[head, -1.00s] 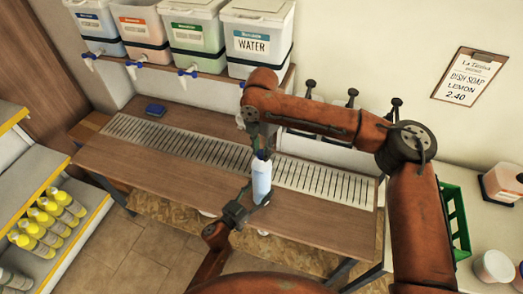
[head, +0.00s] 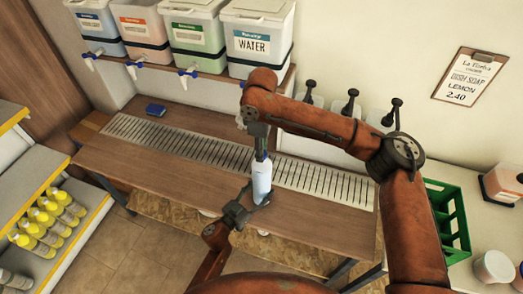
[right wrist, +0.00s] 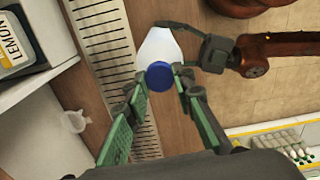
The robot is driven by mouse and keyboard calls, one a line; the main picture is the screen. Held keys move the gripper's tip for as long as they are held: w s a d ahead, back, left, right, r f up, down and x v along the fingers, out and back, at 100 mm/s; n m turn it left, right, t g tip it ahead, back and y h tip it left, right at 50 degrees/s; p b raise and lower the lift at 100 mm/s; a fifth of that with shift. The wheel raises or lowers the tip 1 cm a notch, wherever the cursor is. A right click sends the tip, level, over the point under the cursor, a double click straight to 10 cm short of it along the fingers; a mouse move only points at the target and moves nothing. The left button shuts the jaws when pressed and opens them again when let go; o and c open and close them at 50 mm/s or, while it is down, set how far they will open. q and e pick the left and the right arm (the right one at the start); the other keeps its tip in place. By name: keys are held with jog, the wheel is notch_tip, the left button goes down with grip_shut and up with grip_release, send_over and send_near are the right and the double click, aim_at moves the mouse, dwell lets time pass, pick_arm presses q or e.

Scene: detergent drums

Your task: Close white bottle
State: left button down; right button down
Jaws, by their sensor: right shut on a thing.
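The white bottle (head: 262,180) stands upright above the front part of the wooden counter. My left gripper (head: 251,204) is closed around its lower body; it also shows in the right wrist view (right wrist: 172,45). A blue cap (right wrist: 158,77) is at the bottle's top, seen from above in the right wrist view. My right gripper (head: 261,155) points down at the bottle's top and is shut on the blue cap, a finger on each side.
The counter (head: 180,190) has a metal drain grate (head: 180,143) and a blue sponge-like block (head: 155,110). Drums with taps, including the water drum (head: 255,40), stand on a shelf behind. A green crate (head: 447,215) is at right.

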jog(key=shift+m, duration=0.9)
jog(key=c, duration=1.6)
grip_release()
notch_tip(320, 180, up, 12)
pick_arm(q)
jog(key=c, duration=0.8)
grip_release()
